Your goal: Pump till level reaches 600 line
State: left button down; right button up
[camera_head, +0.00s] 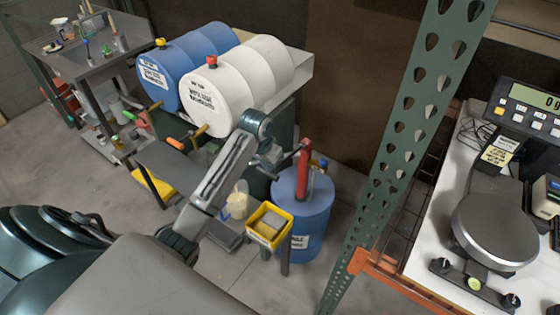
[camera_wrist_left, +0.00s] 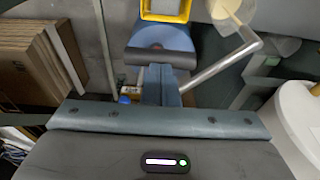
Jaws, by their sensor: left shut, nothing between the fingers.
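A red hand pump (camera_head: 304,170) stands upright on a blue drum (camera_head: 316,222) in the middle of the head view. My left gripper (camera_head: 272,164) is shut and empty, close to the left of the pump's top. In the left wrist view its shut fingers (camera_wrist_left: 161,88) point up the picture, with a dark bar across their tips; I cannot tell whether they touch. A bent grey pipe (camera_wrist_left: 222,66) runs beside them toward a pale translucent jug (camera_head: 238,204), which also shows in the left wrist view (camera_wrist_left: 228,14). The level lines are too small to read. My right gripper is out of view.
A yellow bin (camera_head: 269,223) on a stand is just in front of the drum. Blue (camera_head: 163,85) and white (camera_head: 205,108) barrels lie behind on a rack. A green perforated post (camera_head: 400,110) and a bench scale (camera_head: 495,230) are on the right. Open floor lies front centre.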

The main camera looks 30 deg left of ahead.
pick_arm(q)
jog(key=shift+s+f, duration=0.1)
jog(key=shift+f, duration=0.6)
jog(key=shift+w+d+f+b, duration=0.15)
jog(key=shift+f+b, duration=0.35)
jog(key=shift+f, duration=0.8)
jog(key=shift+f+b, duration=0.95)
jog(key=shift+f, duration=2.1)
jog(key=r+p, duration=0.1)
jog(key=r, duration=0.2)
jog(key=r+p, duration=0.1)
jog(key=r, duration=0.3)
jog(key=r+p, duration=0.1)
jog(key=r, duration=0.2)
jog(key=shift+w+r, duration=0.2)
jog(key=shift+w, duration=0.2)
jog(key=shift+s+r, duration=0.1)
jog(key=shift+r, duration=0.15)
jog(key=shift+s+a+r, duration=0.2)
jog(key=shift+s+r, duration=0.2)
jog(key=shift+s, duration=0.2)
jog(key=shift+w+r, duration=0.1)
jog(key=shift+w, duration=0.1)
jog(key=shift+w+r, duration=0.15)
jog(key=shift+r, duration=0.1)
jog(key=shift+d+r, duration=0.1)
jog(key=shift+r, duration=2.5)
